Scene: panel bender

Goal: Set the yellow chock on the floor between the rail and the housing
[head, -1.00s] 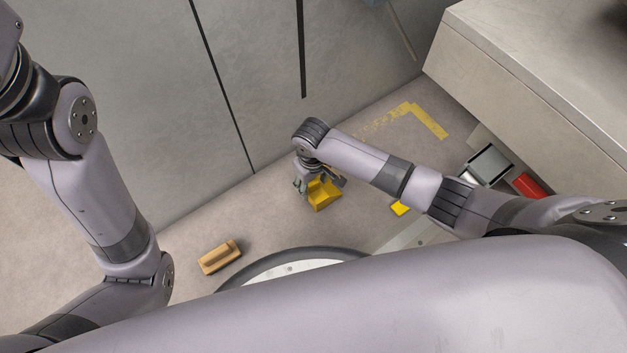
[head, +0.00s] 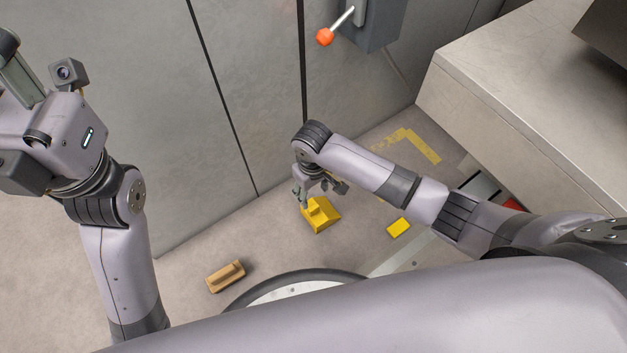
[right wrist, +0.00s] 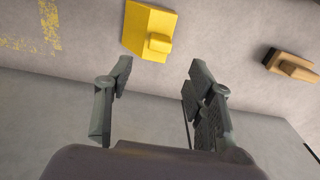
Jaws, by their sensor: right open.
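The yellow chock (head: 322,216) stands on the floor near the foot of the tall grey housing wall (head: 235,130). It also shows at the top of the right wrist view (right wrist: 148,32). My right gripper (head: 310,198) is open and empty just above and behind the chock; in the right wrist view a gap shows between its fingertips (right wrist: 160,65) and the chock. A pale strip that may be the rail (head: 400,257) lies on the floor, partly hidden by my body. My left gripper (head: 20,75) is raised at the left edge, its fingertips not clearly seen.
A wooden brush-like block (head: 226,276) lies left of the chock, and a flat yellow piece (head: 398,228) lies right of it. A worn yellow floor marking (head: 420,146) is behind. A lever with an orange knob (head: 325,37) juts from the wall; a pale bench-like body (head: 500,100) bounds the right.

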